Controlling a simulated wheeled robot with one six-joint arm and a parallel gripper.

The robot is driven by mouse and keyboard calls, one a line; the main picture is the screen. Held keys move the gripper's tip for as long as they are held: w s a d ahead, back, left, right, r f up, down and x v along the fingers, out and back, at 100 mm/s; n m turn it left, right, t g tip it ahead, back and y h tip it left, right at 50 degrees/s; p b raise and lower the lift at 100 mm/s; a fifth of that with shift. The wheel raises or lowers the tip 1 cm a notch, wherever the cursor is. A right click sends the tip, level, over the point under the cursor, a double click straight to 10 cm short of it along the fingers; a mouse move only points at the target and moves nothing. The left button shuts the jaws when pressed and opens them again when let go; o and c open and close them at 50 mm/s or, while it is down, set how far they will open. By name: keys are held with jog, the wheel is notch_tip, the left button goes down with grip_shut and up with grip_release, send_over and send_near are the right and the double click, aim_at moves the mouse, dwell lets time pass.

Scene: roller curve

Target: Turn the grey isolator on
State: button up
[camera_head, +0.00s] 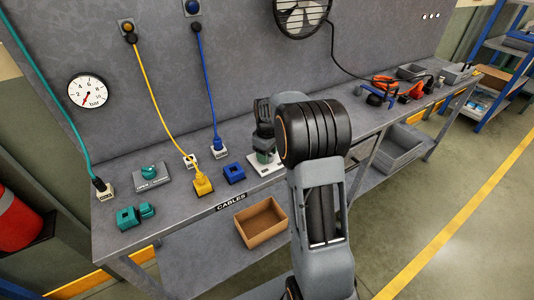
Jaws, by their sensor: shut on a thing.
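My gripper (264,147) points down over a pale grey isolator base (257,168) on the bench. It is shut on the isolator's handle, which is mostly hidden between the fingers. How far the handle is turned cannot be seen. A second switch box, a grey plate (146,185) with a teal knob (149,172), sits further left on the bench.
Blue (234,173), yellow (203,185) and teal (127,217) connectors stand on the grey bench left of my gripper. Yellow, blue and teal cables hang there. A pressure gauge (88,91) and a fan (301,17) are on the wall. Tools (383,84) lie further right.

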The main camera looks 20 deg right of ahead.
jog(key=m, duration=1.3)
jog(key=shift+m, duration=0.4)
dwell(0.4)
jog(key=o, duration=0.9)
notch_tip(320, 180, up, 14)
jog(key=shift+f, duration=0.1)
dwell(0.5)
jog(key=s+a+f+n+t, duration=0.1)
jog(key=s+a+n, duration=0.1)
jog(key=s, duration=0.5)
jog(key=s+a+f+n+t, duration=0.1)
jog(key=s+a+f+n, duration=0.1)
jog(key=s+a, duration=0.3)
jog(key=s+a+f+n+t, duration=0.1)
jog(key=s+a+n, duration=0.2)
jog(key=s, duration=0.7)
jog(key=shift+a+f+t, duration=0.25)
jog(key=shift+a+t, duration=0.05)
